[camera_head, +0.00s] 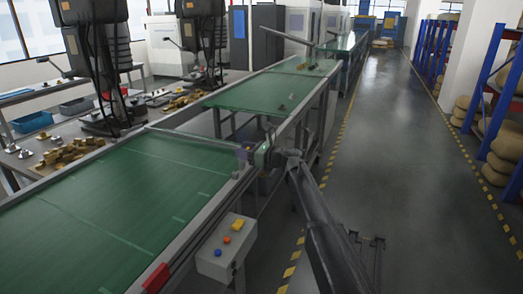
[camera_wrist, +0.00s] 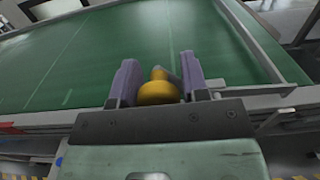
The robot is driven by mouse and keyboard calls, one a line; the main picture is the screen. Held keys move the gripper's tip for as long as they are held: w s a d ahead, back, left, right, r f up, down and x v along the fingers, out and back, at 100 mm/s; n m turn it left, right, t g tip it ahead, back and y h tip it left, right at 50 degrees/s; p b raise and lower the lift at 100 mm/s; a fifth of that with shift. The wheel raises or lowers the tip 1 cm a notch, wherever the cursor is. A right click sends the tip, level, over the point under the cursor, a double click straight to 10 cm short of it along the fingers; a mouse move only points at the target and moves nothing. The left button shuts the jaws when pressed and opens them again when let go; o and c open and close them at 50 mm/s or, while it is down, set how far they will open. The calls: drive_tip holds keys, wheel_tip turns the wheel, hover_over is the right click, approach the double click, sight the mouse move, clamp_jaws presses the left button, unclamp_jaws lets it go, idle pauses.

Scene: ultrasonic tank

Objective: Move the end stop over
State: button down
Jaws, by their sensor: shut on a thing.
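My gripper (camera_head: 243,158) is at the near side rail, by the far end of the front green belt. In the wrist view its two purple fingers (camera_wrist: 158,88) stand on either side of a rounded yellow piece (camera_wrist: 158,93), and the gripper is shut on it. A small grey part shows behind the yellow piece. I cannot tell from these views whether this piece is the end stop or a part of it. In the head view the piece is hidden or too small to make out.
The green belt (camera_head: 110,200) lies left of my arm. A control box (camera_head: 226,248) with coloured buttons and a red block (camera_head: 157,278) sit along its near rail. A second belt (camera_head: 265,92) lies beyond a gap. The aisle floor (camera_head: 410,170) at right is clear.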

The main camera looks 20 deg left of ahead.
idle(0.4)
drive_tip(key=c, duration=0.7)
unclamp_jaws()
drive_tip(key=shift+w+f, duration=0.1)
drive_tip(key=shift+w, duration=0.05)
drive_tip(key=d, duration=1.1)
drive_tip(key=shift+s, duration=0.25)
